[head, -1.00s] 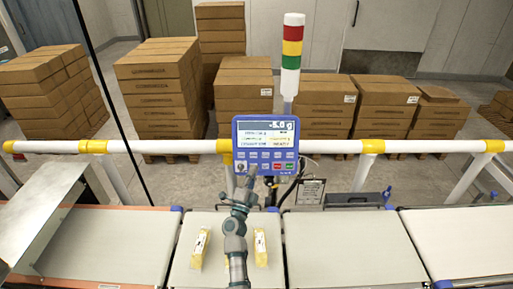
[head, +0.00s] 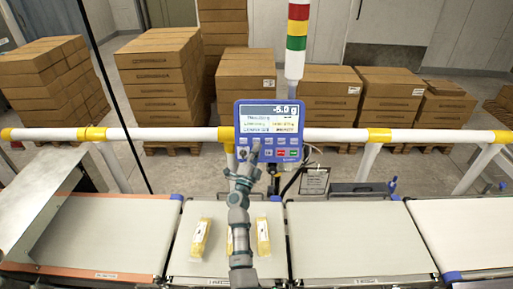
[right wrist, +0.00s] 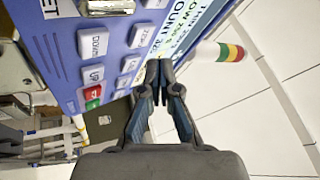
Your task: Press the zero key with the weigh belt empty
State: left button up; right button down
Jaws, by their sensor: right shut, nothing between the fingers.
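The blue control panel (head: 241,118) stands on a post behind the belts. Its display (head: 270,111) reads -5.0 g. My right gripper (head: 252,148) is shut and empty, with its tips at the panel's lower left key rows. In the right wrist view the shut fingertips (right wrist: 160,68) are close to the panel face, beside grey keys; the DOWN key (right wrist: 94,42) and UP key (right wrist: 93,76) are readable. I cannot tell whether the tips touch a key. On the middle belt (head: 212,270) lie yellow packs, one at left (head: 201,238), one at right (head: 263,237), and one partly behind my arm (head: 230,242).
A white rail (head: 345,135) with yellow joints runs behind the belts. A signal tower (head: 297,43) stands behind the panel. A sheet-metal cover (head: 40,205) is at left. The belt to the right (head: 355,245) is bare. Stacked cartons (head: 160,90) stand behind the rail.

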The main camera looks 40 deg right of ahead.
pick_arm(q)
jog(key=shift+w+a+f+b, duration=0.1)
jog(key=shift+w+f+b, duration=0.3)
jog(key=shift+w, duration=0.45)
pick_arm(e)
jog(key=shift+w, duration=0.65)
pick_arm(q)
jog(key=shift+s, duration=0.3)
pick_arm(e)
jog(key=shift+d+f, duration=0.1)
jog(key=shift+d, duration=0.3)
pick_arm(q)
jog(key=shift+s, duration=0.1)
pick_arm(e)
jog(key=shift+a, duration=0.25)
pick_arm(q)
jog(key=shift+w, duration=0.3)
pick_arm(e)
jog(key=shift+d, duration=0.1)
pick_arm(q)
jog(key=shift+w, duration=0.2)
pick_arm(e)
jog(key=shift+w+d, duration=0.25)
jog(key=shift+d, duration=0.05)
pick_arm(q)
jog(key=shift+s, duration=0.1)
